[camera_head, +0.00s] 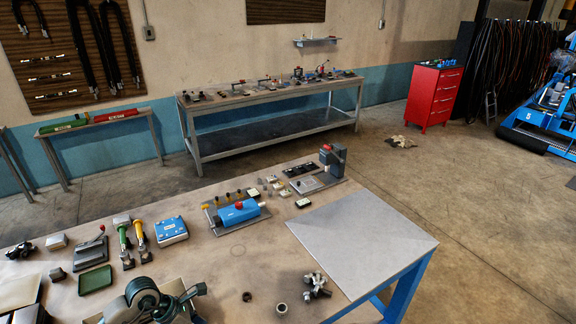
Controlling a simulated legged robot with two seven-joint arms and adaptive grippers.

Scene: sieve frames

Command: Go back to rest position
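Neither of my grippers can be made out in the head view. A dark grey-green rounded mechanism (146,302) is cut off by the bottom edge at the left. I cannot tell what it is. The near workbench (255,262) fills the lower part of the view. No held object shows.
The bench holds a blue device (238,213), a blue box (171,231), a green tray (95,279), a metal fitting (317,286) and small parts. A grey plate (362,243) at the right corner is bare. A long table (270,98) and red cabinet (433,96) stand behind. Open floor (490,210) lies right.

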